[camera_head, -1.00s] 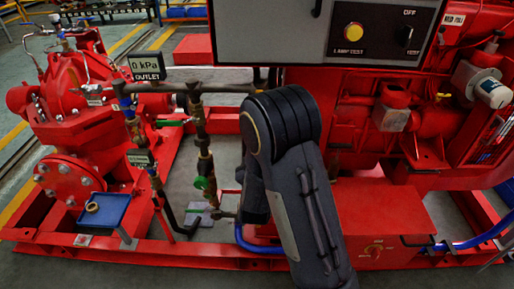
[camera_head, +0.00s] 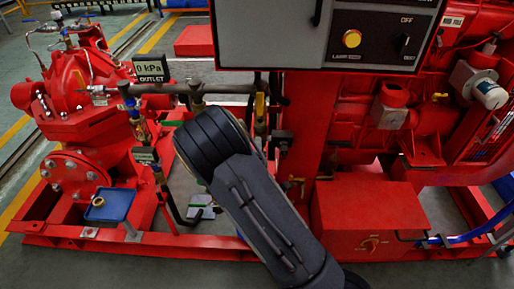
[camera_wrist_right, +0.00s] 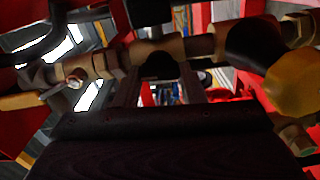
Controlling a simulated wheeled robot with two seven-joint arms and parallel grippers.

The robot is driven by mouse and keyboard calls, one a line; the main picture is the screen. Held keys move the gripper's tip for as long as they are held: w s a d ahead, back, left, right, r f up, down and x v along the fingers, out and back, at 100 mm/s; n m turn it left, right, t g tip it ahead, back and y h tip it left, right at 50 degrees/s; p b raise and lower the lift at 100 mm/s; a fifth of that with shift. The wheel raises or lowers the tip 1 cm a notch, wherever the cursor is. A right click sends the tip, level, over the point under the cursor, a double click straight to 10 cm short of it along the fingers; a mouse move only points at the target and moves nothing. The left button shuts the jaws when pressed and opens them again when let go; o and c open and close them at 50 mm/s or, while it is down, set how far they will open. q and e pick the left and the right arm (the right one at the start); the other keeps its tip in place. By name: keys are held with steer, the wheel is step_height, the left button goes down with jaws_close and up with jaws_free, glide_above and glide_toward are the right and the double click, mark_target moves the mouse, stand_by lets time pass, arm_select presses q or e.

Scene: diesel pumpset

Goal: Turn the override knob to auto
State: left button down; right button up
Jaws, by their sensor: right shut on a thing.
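A black selector knob (camera_head: 402,43) sits on the dark control plate beside a yellow button (camera_head: 351,39) in the head view. OFF is printed above it; the word below is too small to read surely. I cannot tell whether it is the override knob. A small dial mark (camera_head: 370,244) shows on the red box below. My right arm rises from the bottom and hides its own gripper in the head view. In the right wrist view the right gripper (camera_wrist_right: 158,80) is closed around a small dark round piece (camera_wrist_right: 158,66) in front of a brass pipe. My left gripper is out of view.
In the wrist view a yellow lever (camera_wrist_right: 20,101) and a yellow round part (camera_wrist_right: 293,84) flank the gripper.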

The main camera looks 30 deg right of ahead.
steer(key=shift+n, duration=0.5)
steer(key=o, duration=1)
steer(key=v, duration=0.8)
steer(key=shift+w, duration=0.1)
